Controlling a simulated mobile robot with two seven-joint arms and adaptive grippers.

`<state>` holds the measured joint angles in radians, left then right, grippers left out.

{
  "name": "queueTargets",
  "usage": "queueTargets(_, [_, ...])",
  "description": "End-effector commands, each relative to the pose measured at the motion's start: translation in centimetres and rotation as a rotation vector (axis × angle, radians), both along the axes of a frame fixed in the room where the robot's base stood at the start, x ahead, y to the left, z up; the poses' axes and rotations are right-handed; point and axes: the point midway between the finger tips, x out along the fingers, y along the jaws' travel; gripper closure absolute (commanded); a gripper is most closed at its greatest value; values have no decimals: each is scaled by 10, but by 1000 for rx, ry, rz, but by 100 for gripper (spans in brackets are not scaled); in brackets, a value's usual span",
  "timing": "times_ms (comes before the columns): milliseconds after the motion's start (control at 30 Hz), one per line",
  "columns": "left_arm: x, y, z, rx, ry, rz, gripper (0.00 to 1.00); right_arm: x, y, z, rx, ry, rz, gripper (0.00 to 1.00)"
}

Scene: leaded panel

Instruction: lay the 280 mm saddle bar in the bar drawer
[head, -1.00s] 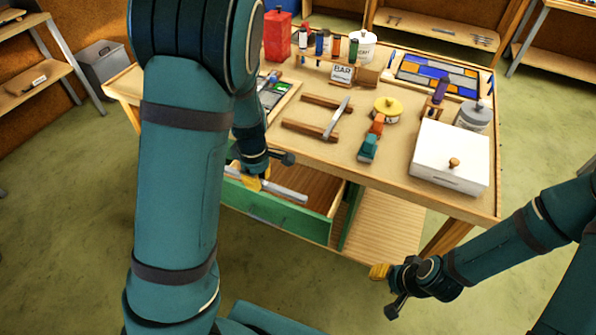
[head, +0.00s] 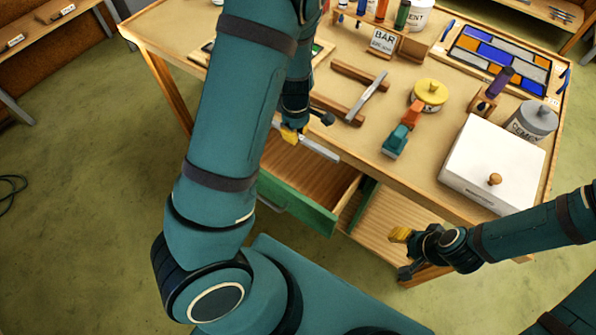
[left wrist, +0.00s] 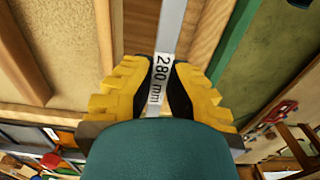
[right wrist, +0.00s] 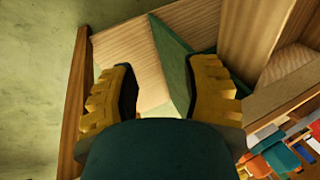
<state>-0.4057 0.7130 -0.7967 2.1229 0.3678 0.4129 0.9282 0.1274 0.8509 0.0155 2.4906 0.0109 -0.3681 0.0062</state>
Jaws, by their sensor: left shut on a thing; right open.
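The 280 mm saddle bar (head: 318,149) is a flat grey metal bar. My left gripper (head: 292,134) is shut on it near one end and holds it over the open bar drawer. In the left wrist view the bar (left wrist: 172,28) runs between the yellow fingers, and its label reads "280 mm". The bar drawer (head: 305,206) has a green front and a bare wooden floor where it shows; my left arm hides part of it. My right gripper (head: 402,252) is open and empty, low in front of the table beside the drawer; its fingers also show in the right wrist view (right wrist: 160,90).
On the bench, another bar (head: 368,97) lies across two wooden rails (head: 360,76). A sign reading "BAR" (head: 383,41), a yellow-lidded tin (head: 429,95), a teal-and-orange tool (head: 396,142) and a white box (head: 492,165) stand nearby. The leaded panel (head: 500,60) lies at the back right.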

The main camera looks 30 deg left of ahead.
Motion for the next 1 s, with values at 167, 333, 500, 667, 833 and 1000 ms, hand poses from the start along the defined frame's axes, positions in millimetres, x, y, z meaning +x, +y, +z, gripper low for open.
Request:
queueTargets(167, [0, 1, -46, 0, 2, 2, 100, -5, 1, -17, 2, 10, 8, 53])
queueTargets(333, [0, 1, -84, -1, 2, 2, 100, -8, 2, -28, 5, 18, 15, 53])
queueTargets(500, [0, 1, -123, 0, 1, 1, 100, -12, 2, -39, 7, 26, 21, 53])
queueTargets(667, [0, 0, -154, 0, 0, 0, 100, -15, 3, -47, 7, 32, 26, 53])
queueTargets(833, [1, 0, -170, 0, -1, -1, 100, -15, 3, -50, 8, 34, 27, 53])
queueTargets(1000, [1, 0, -178, 1, -1, 0, 100, -15, 3, -52, 8, 33, 27, 53])
